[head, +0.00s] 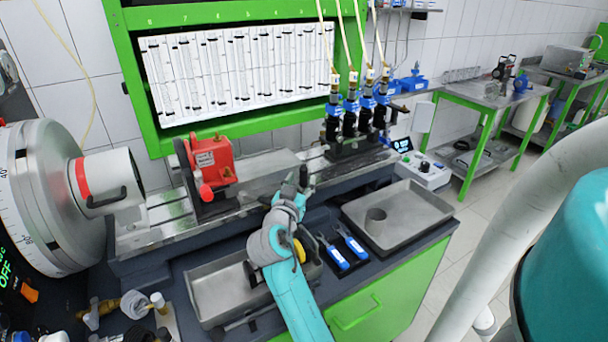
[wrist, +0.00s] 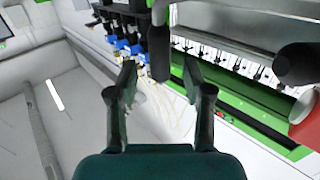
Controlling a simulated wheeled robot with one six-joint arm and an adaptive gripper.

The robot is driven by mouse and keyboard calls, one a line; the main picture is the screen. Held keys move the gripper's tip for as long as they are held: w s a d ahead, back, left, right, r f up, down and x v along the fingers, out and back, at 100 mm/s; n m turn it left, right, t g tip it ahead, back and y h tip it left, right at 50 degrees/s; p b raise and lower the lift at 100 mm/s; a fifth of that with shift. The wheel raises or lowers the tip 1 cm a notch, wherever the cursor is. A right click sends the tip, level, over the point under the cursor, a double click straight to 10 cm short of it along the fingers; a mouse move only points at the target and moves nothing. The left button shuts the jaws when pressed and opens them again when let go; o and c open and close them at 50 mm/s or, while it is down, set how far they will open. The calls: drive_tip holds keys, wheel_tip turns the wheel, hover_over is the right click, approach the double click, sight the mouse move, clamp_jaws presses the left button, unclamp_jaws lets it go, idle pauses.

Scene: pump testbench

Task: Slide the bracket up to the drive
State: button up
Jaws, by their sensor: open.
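A red pump unit (head: 212,160) stands on a dark upright bracket (head: 192,180) on the metal rail (head: 265,178). The drive (head: 45,195) is the large dial-faced machine at the left, its pale cylindrical end (head: 108,178) facing the red unit across a gap. My gripper (head: 303,182) is over the rail, right of the red unit and apart from it. In the wrist view my gripper (wrist: 160,82) is open, and a dark rod (wrist: 162,45) shows between its fingers; contact cannot be told. A red part (wrist: 304,115) shows at that view's right edge.
Several blue-and-black injectors (head: 350,108) with hoses stand on a dark block (head: 355,146) at the rail's right. Blue-handled tools (head: 333,252) and a metal tray (head: 432,206) lie right of my arm. Another tray (head: 205,295) is below the rail. A green-framed panel (head: 132,75) stands behind.

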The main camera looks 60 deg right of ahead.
sight(302, 177)
drive_tip(key=shift+x, duration=1.9)
drive_tip(key=shift+c, duration=0.3)
drive_tip(key=shift+w, duration=0.1)
clamp_jaws()
